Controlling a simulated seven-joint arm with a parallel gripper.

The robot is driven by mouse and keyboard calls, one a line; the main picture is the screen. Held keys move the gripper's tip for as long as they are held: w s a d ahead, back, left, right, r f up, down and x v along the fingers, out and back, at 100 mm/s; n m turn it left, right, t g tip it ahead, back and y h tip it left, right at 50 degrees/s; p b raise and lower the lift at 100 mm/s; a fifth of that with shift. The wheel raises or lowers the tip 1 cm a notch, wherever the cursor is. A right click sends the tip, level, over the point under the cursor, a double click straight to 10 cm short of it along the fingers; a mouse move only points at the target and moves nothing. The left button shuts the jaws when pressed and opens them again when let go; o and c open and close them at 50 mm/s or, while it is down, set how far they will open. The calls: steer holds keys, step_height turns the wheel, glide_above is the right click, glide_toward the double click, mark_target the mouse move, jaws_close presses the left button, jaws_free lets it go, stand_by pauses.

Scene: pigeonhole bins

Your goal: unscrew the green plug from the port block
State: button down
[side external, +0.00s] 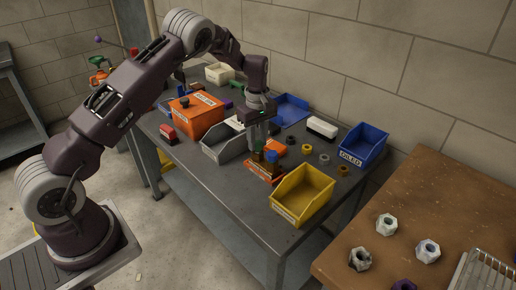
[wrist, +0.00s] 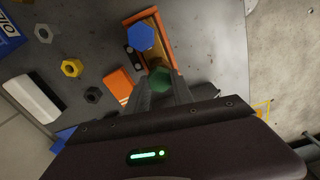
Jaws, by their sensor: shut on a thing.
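The orange port block (side external: 262,174) sits on the grey bench behind the yellow bin. A blue plug (side external: 272,156) stands upright on it and also shows in the wrist view (wrist: 141,37). The green plug (wrist: 160,79) is a green hex head at the near end of the block in the wrist view. In the side view the green plug (side external: 259,146) stands left of the blue one, with its head higher in the picture. My gripper (wrist: 160,90) points down and is shut on the green plug. I cannot tell whether its lower end is still in the port.
A yellow bin (side external: 302,194) stands in front of the block. A grey bin (side external: 225,143) and an orange box (side external: 196,113) are to the left. Blue bins (side external: 362,146), a white block (side external: 322,128) and several loose nuts lie behind and right. The wall is close behind.

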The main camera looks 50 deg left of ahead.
mark_target(257, 143)
steer(key=shift+r, duration=0.15)
steer(key=shift+r, duration=2.75)
